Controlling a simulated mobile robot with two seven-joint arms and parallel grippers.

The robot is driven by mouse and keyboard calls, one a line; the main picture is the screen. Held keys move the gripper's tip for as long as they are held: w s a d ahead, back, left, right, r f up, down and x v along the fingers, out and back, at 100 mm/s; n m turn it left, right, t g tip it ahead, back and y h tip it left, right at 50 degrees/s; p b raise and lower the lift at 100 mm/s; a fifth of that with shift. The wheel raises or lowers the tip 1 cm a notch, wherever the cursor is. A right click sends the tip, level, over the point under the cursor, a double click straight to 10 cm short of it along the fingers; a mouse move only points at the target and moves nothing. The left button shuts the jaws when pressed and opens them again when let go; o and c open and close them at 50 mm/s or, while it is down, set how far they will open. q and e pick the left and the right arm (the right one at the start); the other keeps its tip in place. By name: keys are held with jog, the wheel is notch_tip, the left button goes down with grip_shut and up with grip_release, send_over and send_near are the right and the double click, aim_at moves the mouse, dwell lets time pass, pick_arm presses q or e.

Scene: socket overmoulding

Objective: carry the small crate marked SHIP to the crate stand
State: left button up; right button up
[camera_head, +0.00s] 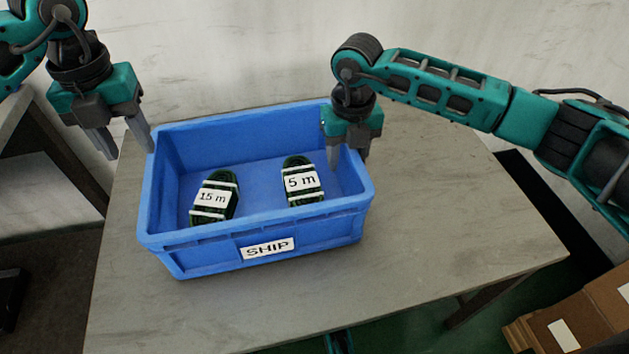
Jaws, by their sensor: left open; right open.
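My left gripper (124,148) is open at the crate's far left corner, one finger close to the rim. I cannot tell whether either touches the crate. I cannot make out a crate stand.
The grey table (440,240) is bare to the right of the crate and in front of it. Cardboard boxes (570,318) with white labels sit on the floor at the lower right. Another table or shelf (50,150) is at the left edge. A pale wall is behind.

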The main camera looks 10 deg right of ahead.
notch_tip(320, 180, up, 12)
dwell(0.6)
dwell(0.4)
